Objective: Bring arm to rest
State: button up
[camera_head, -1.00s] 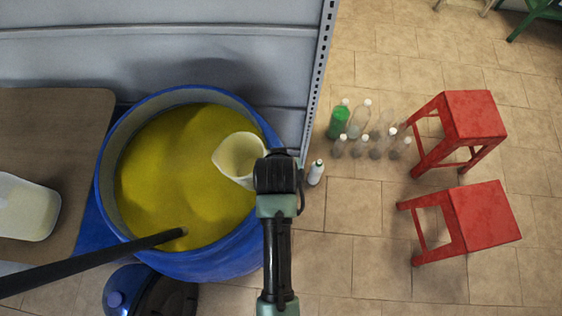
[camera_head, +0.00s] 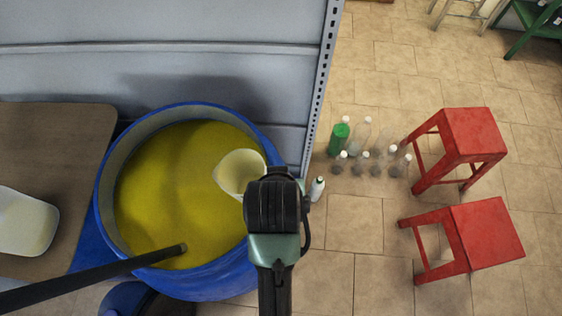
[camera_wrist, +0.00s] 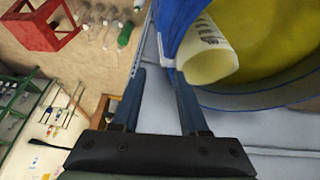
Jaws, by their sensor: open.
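My gripper (camera_wrist: 158,75) is open and empty in the wrist view, its two dark blue fingers apart. In the head view my wrist hides the fingers. A cream measuring jug (camera_head: 238,172) is at the right side of the blue drum (camera_head: 104,200), by its rim, over yellow liquid (camera_head: 165,190). The jug also shows in the wrist view (camera_wrist: 208,58), just beyond the right finger, with dark markings on its side. My wrist covers part of the jug and rim in the head view; I cannot tell how the jug is supported.
A black rod (camera_head: 110,272) slants into the drum. A brown table (camera_head: 60,130) with a pale container (camera_head: 25,222) stands left. A grey panel (camera_head: 200,60) rises behind. Several bottles (camera_head: 340,138) and two red stools (camera_head: 462,145) (camera_head: 465,240) stand right.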

jog(key=w+r+t, duration=0.4)
jog(key=w+r, duration=0.1)
jog(key=r, duration=0.5)
jog(key=w+r+t, duration=0.4)
jog(key=r, duration=0.6)
jog(key=w+r+t, duration=0.4)
jog(key=w+r, duration=0.1)
jog(key=r, duration=0.5)
jog(key=s+r+t, duration=0.3)
jog(key=r, duration=0.6)
jog(key=s+r+t, duration=0.4)
jog(key=r, duration=0.6)
jog(key=s+r+t, duration=0.3)
jog(key=s+r, duration=0.1)
jog(key=r, duration=0.6)
jog(key=shift+a+y+b, duration=0.25)
jog(key=shift+y+b, duration=0.05)
jog(key=shift+b, duration=0.1)
jog(key=shift+w, duration=0.1)
